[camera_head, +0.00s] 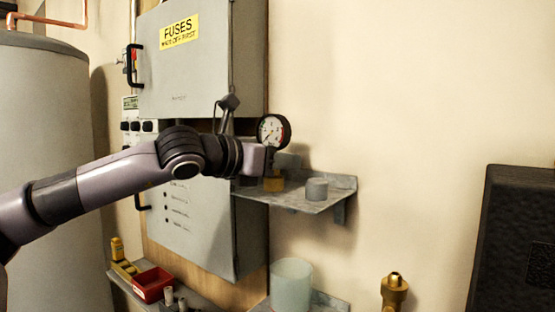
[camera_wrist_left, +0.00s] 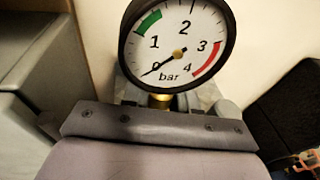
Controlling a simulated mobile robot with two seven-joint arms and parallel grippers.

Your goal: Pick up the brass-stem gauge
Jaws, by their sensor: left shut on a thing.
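The gauge (camera_head: 273,131) has a round white dial with a black rim and sits just above the end of my left gripper (camera_head: 268,160), over the wall shelf. In the left wrist view the dial (camera_wrist_left: 178,45) faces the camera, with a green and a red band and the word "bar". A bit of its brass stem (camera_wrist_left: 160,100) shows below the dial, behind the gripper's edge. My left gripper is shut on the gauge; the fingertips are mostly hidden. A brass-coloured piece (camera_head: 274,184) shows below the gripper at shelf level; I cannot tell whether it joins the stem.
A grey fuse cabinet (camera_head: 215,75) stands left and behind. Lower down are a red bin (camera_head: 152,284), a pale cup (camera_head: 291,283) and a brass fitting (camera_head: 394,290). The wall right of the shelf is clear.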

